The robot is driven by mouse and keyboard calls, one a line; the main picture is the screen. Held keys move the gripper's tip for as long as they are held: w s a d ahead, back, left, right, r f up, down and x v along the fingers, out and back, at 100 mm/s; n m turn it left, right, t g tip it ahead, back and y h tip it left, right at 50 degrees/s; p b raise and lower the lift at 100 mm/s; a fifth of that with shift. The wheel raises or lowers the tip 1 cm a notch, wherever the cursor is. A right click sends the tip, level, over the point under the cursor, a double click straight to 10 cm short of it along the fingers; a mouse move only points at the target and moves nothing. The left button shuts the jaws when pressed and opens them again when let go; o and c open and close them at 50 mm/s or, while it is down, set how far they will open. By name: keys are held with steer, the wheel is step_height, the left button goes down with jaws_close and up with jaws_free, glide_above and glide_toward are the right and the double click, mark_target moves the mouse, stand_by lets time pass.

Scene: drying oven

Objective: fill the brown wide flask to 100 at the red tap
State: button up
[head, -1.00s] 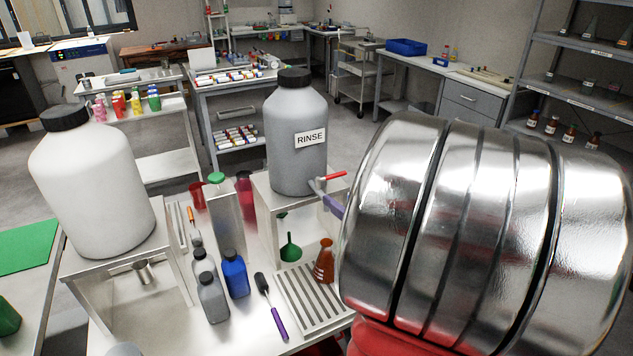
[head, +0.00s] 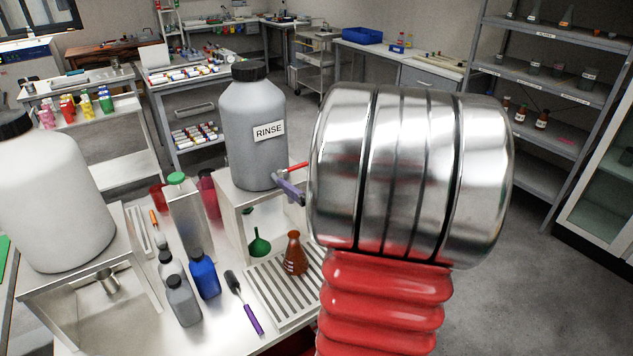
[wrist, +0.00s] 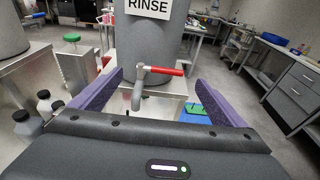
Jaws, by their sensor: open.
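The brown flask (head: 294,256), conical with a wide base and pale marks, stands upright on the slatted drain tray (head: 270,297). It stands below the tap of the grey RINSE container (head: 254,130). The tap's red lever (head: 293,168) points right. In the wrist view the lever (wrist: 166,71) and the grey downturned spout (wrist: 137,96) lie between my purple fingers. My gripper (wrist: 160,77) is open and empty, with one finger on each side of the tap. In the head view one purple finger shows just below the lever. The flask does not show in the wrist view; its fill level is unclear.
A green funnel (head: 258,245) stands behind the tray. A large white container (head: 45,200) stands on a bench stand. Open floor lies at right.

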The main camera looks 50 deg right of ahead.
mark_target(294, 169)
steer(key=x, duration=0.8)
steer(key=shift+c, duration=0.4)
steer(key=c, duration=1.1)
steer(key=shift+o, duration=0.2)
steer(key=shift+h, duration=0.4)
steer(key=shift+s+a+m+g+h, duration=0.2)
steer(key=shift+m+g+h, duration=0.3)
steer(key=shift+m+h, duration=0.35)
steer(key=shift+s+m+g+h, duration=0.2)
steer(key=shift+m+g+h, duration=0.3)
steer(key=shift+m+h, duration=0.25)
steer(key=shift+s, duration=0.1)
stand_by(3.4)
